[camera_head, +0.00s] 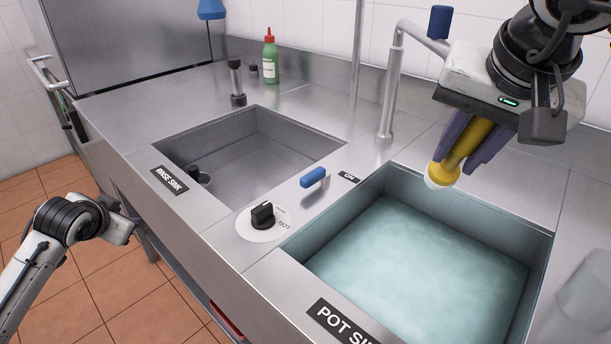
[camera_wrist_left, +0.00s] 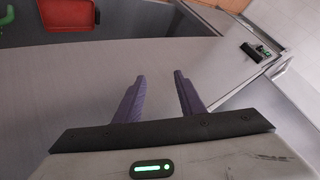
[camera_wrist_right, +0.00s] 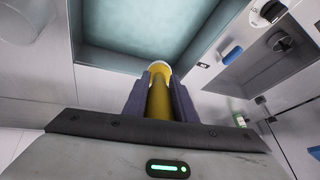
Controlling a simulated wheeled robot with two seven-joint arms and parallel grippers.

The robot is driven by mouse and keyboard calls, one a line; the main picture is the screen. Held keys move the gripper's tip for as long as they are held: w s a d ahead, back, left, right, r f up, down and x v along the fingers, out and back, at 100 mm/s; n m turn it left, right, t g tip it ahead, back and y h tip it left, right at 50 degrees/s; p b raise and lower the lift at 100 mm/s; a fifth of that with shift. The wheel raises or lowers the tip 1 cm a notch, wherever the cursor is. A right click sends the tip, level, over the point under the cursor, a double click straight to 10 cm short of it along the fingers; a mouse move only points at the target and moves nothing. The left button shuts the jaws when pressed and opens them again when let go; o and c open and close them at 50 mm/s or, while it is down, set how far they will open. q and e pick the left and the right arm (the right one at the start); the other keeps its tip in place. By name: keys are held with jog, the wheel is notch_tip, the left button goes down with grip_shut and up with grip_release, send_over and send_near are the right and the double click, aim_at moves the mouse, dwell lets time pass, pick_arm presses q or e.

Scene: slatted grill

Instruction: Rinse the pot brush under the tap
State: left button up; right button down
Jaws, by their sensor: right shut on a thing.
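My right gripper (camera_head: 468,150) is shut on the yellow pot brush (camera_head: 452,163). The brush points down, tilted, its white end over the back of the water-filled pot sink (camera_head: 545,255). It also shows between the fingers in the right wrist view (camera_wrist_right: 159,98). A steel tap pipe (camera_head: 389,95) rises behind this sink and bends right, its far end hidden behind the right gripper. A blue lever (camera_head: 314,177) lies beside an "ON" label. My left gripper (camera_wrist_left: 160,78) is open and empty.
A black knob (camera_head: 263,215) on a white dial sits between the sinks. A green bottle with a red cap (camera_head: 270,60) stands at the back. A clear container (camera_head: 588,290) is at the right edge. The rinse sink looks empty apart from a small drain fitting (camera_head: 200,175).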

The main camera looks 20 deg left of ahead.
aim_at(307, 177)
pick_arm(q)
notch_tip(307, 177, up, 14)
jog(key=w+t, duration=0.2)
jog(key=w+d+h, duration=0.1)
jog(key=d, duration=0.5)
jog(key=w+d+m+t+h, duration=0.1)
jog(key=w+d+h, duration=0.1)
jog(key=d, duration=0.3)
jog(key=w+d+f+m+t+h, duration=0.1)
jog(key=d+h, duration=0.1)
jog(key=d, duration=0.4)
jog(key=shift+w+d, duration=0.3)
jog(key=d+r+h, duration=0.1)
jog(key=d, duration=0.4)
jog(key=d+m+h, duration=0.1)
jog(key=d+h, duration=0.1)
jog(key=d, duration=0.3)
jog(key=d+r+m+t+h, duration=0.1)
jog(key=d+h, duration=0.1)
jog(key=d, duration=0.3)
jog(key=shift+w+d+r, duration=0.3)
jog(key=shift+d, duration=0.05)
jog(key=shift+w+d, duration=0.2)
jog(key=x, duration=1.1)
jog(key=shift+w+d, duration=0.15)
jog(key=shift+w, duration=0.05)
